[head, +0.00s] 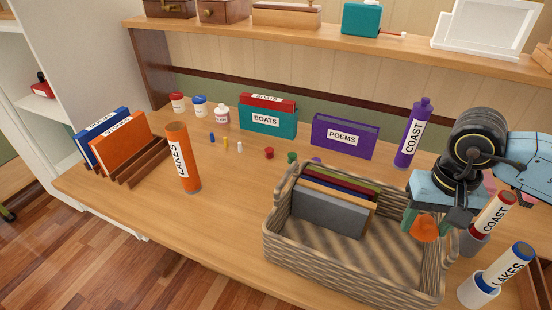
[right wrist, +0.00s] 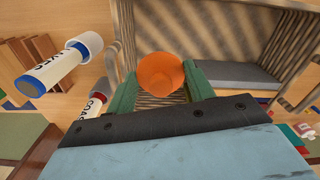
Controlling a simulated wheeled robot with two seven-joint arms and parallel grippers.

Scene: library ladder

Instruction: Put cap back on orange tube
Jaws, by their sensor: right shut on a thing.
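The orange tube (head: 182,160) stands upright on the desk, left of the middle, with a white label reading LAKES. Its top end is small in the head view, and I cannot see into it. My right gripper (head: 424,222) is at the right, above the right part of the wicker basket, well away from the tube. It is shut on the orange cap (head: 426,230). In the right wrist view the orange cap (right wrist: 161,74) sits between the green fingers (right wrist: 160,88), its round end facing the camera. My left gripper is not in view.
The wicker basket (head: 275,240) holds several books. A purple COAST tube (head: 412,135) stands behind it; white COAST (head: 492,215) and LAKES (head: 508,272) tubes stand in holders at right. A book rack (head: 140,165) is left of the orange tube. Small coloured pieces lie mid-desk.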

